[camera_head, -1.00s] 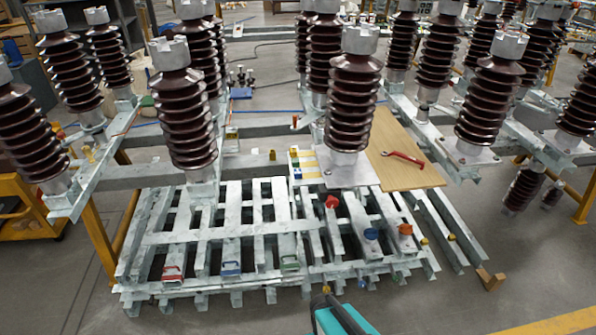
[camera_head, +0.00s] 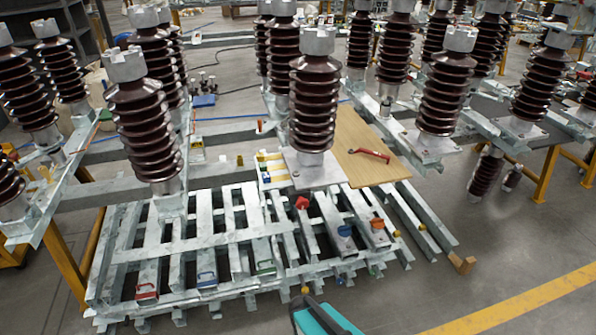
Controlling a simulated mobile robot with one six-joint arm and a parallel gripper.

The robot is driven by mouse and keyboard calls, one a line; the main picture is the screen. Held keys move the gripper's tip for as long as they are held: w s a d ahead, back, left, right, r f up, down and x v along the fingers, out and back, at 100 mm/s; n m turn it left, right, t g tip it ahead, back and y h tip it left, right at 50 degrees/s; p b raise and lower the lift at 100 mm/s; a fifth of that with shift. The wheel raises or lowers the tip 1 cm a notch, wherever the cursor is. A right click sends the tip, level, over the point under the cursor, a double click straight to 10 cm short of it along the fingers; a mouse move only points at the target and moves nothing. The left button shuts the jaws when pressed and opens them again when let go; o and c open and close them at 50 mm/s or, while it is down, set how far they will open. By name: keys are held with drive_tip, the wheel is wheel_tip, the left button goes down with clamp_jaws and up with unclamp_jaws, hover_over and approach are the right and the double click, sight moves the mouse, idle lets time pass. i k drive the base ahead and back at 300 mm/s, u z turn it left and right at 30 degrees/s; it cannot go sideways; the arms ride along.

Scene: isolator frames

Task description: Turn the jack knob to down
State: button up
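At the bottom edge a teal and black piece (camera_head: 325,318) with a small yellow tip shows, cut off by the picture edge. I cannot tell whether it belongs to a jack. On the grey slatted metal frames (camera_head: 205,240) sit a red knob (camera_head: 302,203), a blue knob (camera_head: 345,231) and an orange knob (camera_head: 377,224). No knob can be surely told as the jack knob, and its setting cannot be read. My gripper is not in view.
Brown ribbed insulators (camera_head: 313,110) stand on metal beams around the frames. Red, blue and green handles line the near edge, with the red handle (camera_head: 147,292) at left. A red-handled tool (camera_head: 370,155) lies on a wooden board (camera_head: 365,130). Floor at lower right is clear.

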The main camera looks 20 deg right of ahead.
sight(302, 204)
drive_tip(key=u, duration=0.45)
drive_tip(key=k, duration=1.35)
drive_tip(key=u, duration=1.15)
drive_tip(key=i, duration=1.25)
drive_tip(key=z, duration=0.25)
